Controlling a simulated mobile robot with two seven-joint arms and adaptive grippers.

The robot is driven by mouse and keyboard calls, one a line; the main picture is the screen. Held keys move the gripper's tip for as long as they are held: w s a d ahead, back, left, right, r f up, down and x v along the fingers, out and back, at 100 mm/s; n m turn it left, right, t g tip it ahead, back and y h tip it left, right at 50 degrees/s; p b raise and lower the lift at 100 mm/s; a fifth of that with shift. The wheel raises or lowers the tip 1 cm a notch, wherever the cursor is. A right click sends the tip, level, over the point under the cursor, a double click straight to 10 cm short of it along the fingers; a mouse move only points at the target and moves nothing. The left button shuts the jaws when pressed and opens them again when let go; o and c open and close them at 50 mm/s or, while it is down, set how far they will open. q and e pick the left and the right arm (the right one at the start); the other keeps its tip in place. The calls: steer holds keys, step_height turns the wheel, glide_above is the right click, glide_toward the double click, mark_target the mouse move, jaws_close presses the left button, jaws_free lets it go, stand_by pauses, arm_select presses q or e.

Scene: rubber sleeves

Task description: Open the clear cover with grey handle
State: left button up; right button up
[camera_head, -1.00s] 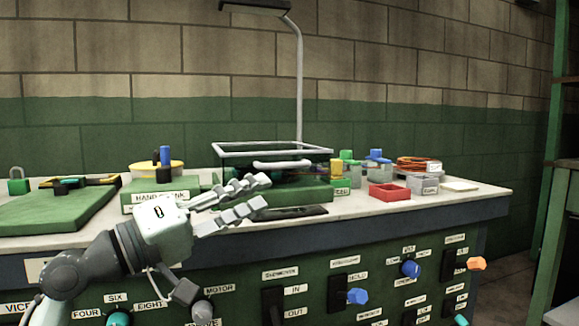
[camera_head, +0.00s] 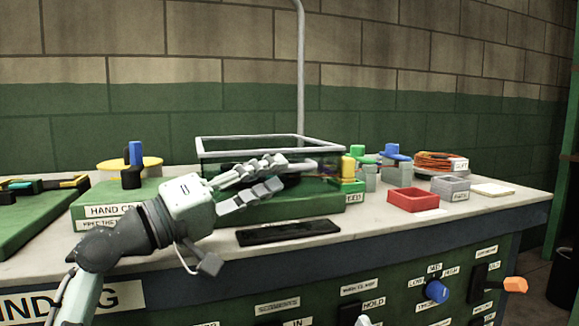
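The clear cover (camera_head: 225,147) is a see-through box with a pale grey frame along its top. It sits closed on a green base (camera_head: 318,206) in the middle of the bench. Its grey handle (camera_head: 304,165) is a bar on the front side, partly hidden behind my fingers. My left gripper (camera_head: 280,174) comes in from the left, in front of the cover. Its fingers are apart, with the tips close to the handle's left part; I cannot tell whether they touch it. My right gripper is not identifiable in view.
A black flat plate (camera_head: 288,233) lies before the base. A red tray (camera_head: 412,200), grey bin (camera_head: 450,188) and orange cable coil (camera_head: 436,160) stand to the right. A hand-crank block (camera_head: 110,195) is at left. A lamp pole (camera_head: 300,75) rises behind. A pale shape (camera_head: 363,321) shows at the bottom edge.

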mark_target(282, 172)
arm_select(q)
steer(key=shift+x, duration=2.25)
steer(key=shift+c, duration=0.4)
jaws_close()
